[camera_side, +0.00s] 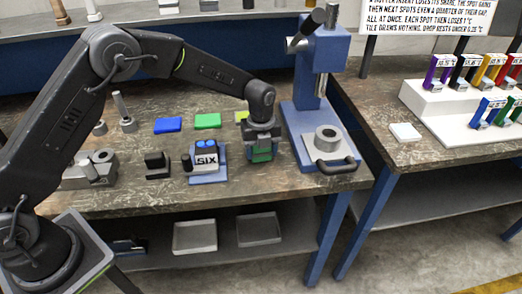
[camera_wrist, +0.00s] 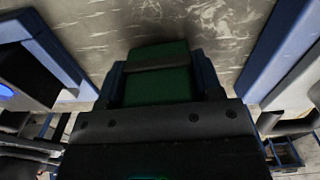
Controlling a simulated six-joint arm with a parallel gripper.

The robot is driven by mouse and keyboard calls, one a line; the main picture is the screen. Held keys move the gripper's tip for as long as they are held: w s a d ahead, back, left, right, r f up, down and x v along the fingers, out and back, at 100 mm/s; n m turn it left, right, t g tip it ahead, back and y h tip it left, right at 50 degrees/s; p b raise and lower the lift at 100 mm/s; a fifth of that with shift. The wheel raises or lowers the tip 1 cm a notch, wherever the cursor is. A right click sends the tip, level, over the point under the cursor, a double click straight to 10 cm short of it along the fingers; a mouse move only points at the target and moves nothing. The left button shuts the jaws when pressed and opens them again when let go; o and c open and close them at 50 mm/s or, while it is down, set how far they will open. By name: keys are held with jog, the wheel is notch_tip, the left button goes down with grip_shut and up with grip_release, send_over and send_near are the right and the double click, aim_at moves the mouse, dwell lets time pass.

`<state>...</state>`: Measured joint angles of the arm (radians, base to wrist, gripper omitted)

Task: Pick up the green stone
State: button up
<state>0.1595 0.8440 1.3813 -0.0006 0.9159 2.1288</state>
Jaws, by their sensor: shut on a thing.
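The green stone (camera_side: 261,156) is a dark green block low between the fingers of my gripper (camera_side: 262,150) in the side view. In the wrist view the green stone (camera_wrist: 158,82) fills the space between the two blue-edged fingertips, with a dark band across it. My gripper (camera_wrist: 160,90) is shut on it, pointing down over the workbench. The side view does not clearly show whether the stone touches the bench top.
A blue press (camera_side: 319,60) with a round metal ring (camera_side: 327,138) stands close to the right. A blue stand marked "SIX" (camera_side: 207,162) is close to the left. Blue (camera_side: 168,125), bright green (camera_side: 208,121) and yellow (camera_side: 241,116) flat pieces lie behind. The workbench's front edge is near.

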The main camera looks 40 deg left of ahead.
notch_tip(320, 180, up, 4)
jog(key=s+a+r, duration=0.3)
jog(key=a+r, duration=0.3)
jog(key=a, duration=0.5)
jog(key=shift+s+r, duration=0.2)
jog(key=shift+r, duration=0.05)
jog(key=shift+a, duration=0.1)
